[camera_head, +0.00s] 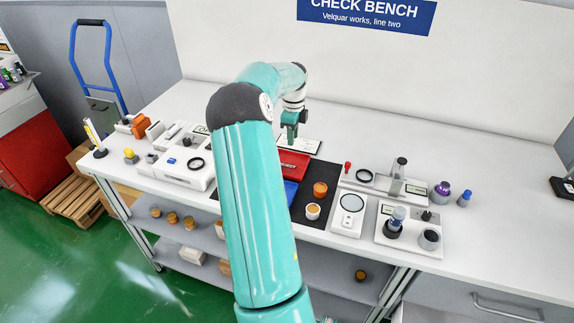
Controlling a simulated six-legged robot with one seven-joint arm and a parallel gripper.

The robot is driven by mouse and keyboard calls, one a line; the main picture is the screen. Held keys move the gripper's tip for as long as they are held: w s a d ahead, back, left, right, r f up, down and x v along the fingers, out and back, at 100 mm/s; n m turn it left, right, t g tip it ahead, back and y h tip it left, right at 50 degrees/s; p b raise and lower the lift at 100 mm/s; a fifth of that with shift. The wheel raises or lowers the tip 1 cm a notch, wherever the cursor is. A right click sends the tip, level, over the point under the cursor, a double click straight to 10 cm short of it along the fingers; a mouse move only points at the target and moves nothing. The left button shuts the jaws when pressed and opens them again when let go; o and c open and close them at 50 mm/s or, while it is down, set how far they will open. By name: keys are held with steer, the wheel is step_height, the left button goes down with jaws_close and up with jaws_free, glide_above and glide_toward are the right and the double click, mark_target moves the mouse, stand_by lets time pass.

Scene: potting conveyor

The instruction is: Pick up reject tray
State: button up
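The red reject tray (291,160) lies on the dark mat (327,178) in the middle of the bench, with white lettering on its front. My arm crosses in front and hides its left part. My gripper (290,138) points down just behind the tray, seen small from the head camera. It appears apart from the tray, but the exact gap and height are unclear. Whether its fingers are open or shut does not show.
A blue tray (290,190) sits in front of the red one. An orange-capped jar (320,189) and a white, orange-topped jar (313,211) stand to the right. A scale (348,222) and instruments (398,178) stand further right. The bench's right end is mostly clear.

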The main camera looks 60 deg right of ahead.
mark_target(294, 164)
steer(key=shift+w+d+f, duration=0.1)
steer(key=shift+f, duration=1.5)
steer(key=shift+w+d+f, duration=0.1)
steer(key=shift+f, duration=1.45)
jaws_close()
